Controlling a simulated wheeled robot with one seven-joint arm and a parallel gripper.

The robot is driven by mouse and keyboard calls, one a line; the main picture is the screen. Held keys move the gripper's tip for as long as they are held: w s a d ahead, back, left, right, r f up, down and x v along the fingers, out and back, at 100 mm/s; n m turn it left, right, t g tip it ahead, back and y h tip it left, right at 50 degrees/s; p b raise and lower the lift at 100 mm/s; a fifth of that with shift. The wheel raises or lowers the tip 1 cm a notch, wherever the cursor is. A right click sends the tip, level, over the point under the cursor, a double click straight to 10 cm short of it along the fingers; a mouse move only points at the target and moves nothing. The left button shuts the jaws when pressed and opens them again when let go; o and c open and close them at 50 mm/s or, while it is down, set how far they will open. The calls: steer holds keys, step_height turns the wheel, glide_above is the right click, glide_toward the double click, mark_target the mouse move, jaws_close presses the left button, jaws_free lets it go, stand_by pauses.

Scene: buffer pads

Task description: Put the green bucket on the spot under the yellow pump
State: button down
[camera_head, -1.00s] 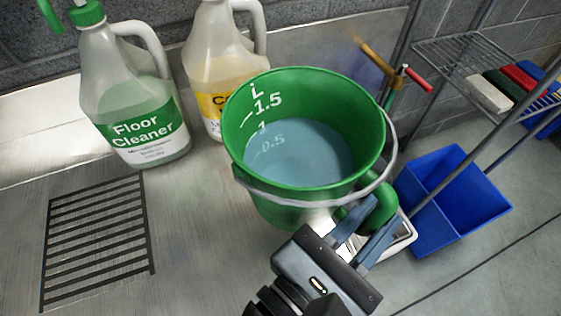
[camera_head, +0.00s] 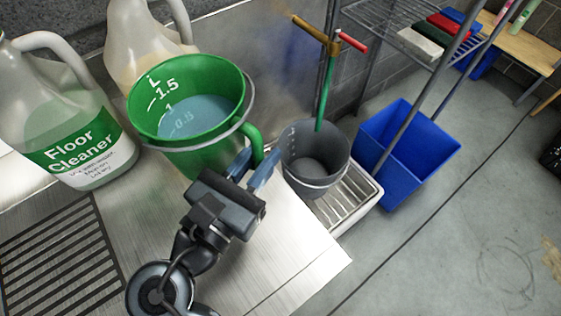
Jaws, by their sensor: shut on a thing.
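The green bucket (camera_head: 190,155) is upright, with bluish liquid inside and white volume marks. My gripper (camera_head: 257,168) is shut on the handle at the bucket's right side. I cannot tell whether the bucket's base touches the metal counter, as its lower part is partly hidden by my gripper. Behind it stands a jug (camera_head: 137,35) with pale amber liquid, whose yellow label showed earlier; its top is out of view. No yellow pump head is visible, and I see no marked spot under one.
A floor cleaner jug (camera_head: 60,120) stands left, beside a dark grate (camera_head: 55,245). A grey bucket (camera_head: 318,165) sits right on a white ribbed tray (camera_head: 350,200), below a fixture with orange and red handles (camera_head: 328,45). A blue bin (camera_head: 410,150) stands beyond.

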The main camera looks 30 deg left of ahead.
steer(key=shift+w+a+f, duration=0.1)
steer(key=shift+a, duration=0.25)
steer(key=shift+f, duration=1.95)
steer(key=c, duration=1.4)
jaws_free()
steer(key=shift+f, duration=0.3)
steer(key=shift+c, duration=0.2)
steer(key=o, duration=0.5)
steer(key=shift+c, duration=0.2)
steer(key=shift+r, duration=0.15)
steer(key=s+b, duration=0.1)
steer(key=s, duration=1.1)
